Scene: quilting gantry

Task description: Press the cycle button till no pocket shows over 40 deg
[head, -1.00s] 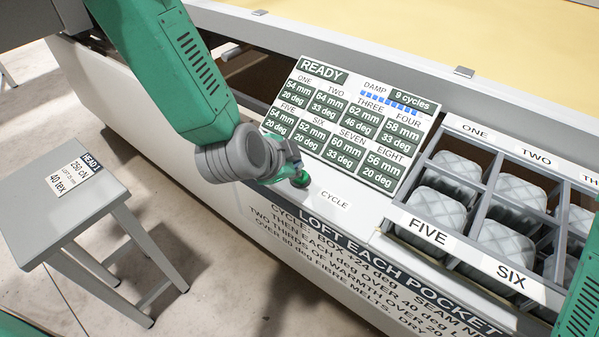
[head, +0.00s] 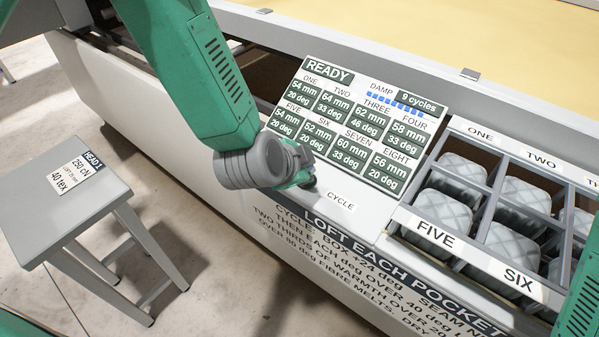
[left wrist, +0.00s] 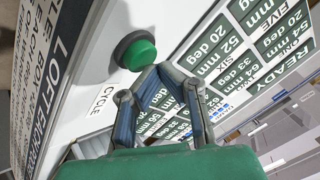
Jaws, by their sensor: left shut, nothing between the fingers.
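The display panel (head: 348,122) reads READY, DAMP and "9 cycles". Pocket THREE reads 46 deg; the other pockets read 20 or 33 deg. The green cycle button (left wrist: 138,55) sits in a dark collar beside the CYCLE label (left wrist: 103,99) in the left wrist view. In the head view the button is mostly hidden by my left gripper (head: 306,180). That gripper is shut and empty, its fingertips (left wrist: 163,74) close beside the button; I cannot tell if they touch it. My right gripper is out of view.
A divided box (head: 400,217) of grey quilted pockets lies right of the panel. A grey stool (head: 70,205) with a tension card stands at the left. A yellow bed (head: 420,25) spans the back. Part of my right arm shows at the right edge.

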